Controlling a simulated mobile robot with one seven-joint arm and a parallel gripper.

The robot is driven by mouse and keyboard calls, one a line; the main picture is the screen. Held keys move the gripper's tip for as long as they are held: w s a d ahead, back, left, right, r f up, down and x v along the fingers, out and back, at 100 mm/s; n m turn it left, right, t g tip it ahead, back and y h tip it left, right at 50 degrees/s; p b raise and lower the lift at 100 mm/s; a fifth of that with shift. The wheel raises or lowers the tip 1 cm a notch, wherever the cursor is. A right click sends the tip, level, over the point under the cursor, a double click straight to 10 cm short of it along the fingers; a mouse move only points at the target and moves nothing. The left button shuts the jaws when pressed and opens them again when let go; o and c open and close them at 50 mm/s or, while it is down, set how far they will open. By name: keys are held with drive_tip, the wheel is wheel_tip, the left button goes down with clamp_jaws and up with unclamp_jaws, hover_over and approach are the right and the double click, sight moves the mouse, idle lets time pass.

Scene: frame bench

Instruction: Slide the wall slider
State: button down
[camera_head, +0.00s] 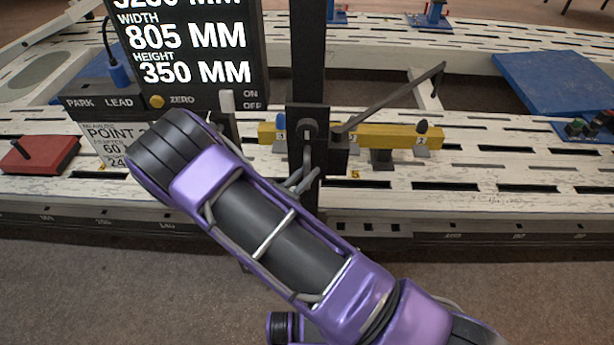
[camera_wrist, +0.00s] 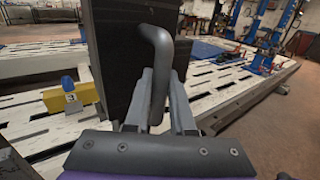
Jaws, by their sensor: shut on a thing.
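A dark upright post (camera_head: 307,60) stands in front of a yellow bar (camera_head: 385,135); I take the post to be the slider's part. In the wrist view its broad dark face (camera_wrist: 120,60) fills the middle. A grey bent handle (camera_wrist: 160,55) sticks out from that face, and its straight part runs down between my fingers. My gripper (camera_wrist: 160,98) is shut on the handle. In the head view my purple arm crosses the front and hides much of the gripper; grey bent parts show beside the post's lower end, but I cannot tell them apart.
A display box (camera_head: 185,50) with an ON/OFF panel stands left of the post. A thin dark rod (camera_head: 390,103) slants out to its right. White slotted rails run behind. A red block (camera_head: 38,154) lies at the left, a blue panel (camera_head: 560,80) at the right. Carpet in front is clear.

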drive_tip(key=c, duration=1)
unclamp_jaws()
drive_tip(key=shift+c, duration=0.2)
drive_tip(key=v, duration=1.7)
drive_tip(key=shift+s+b, duration=0.2)
drive_tip(key=shift+b, duration=0.15)
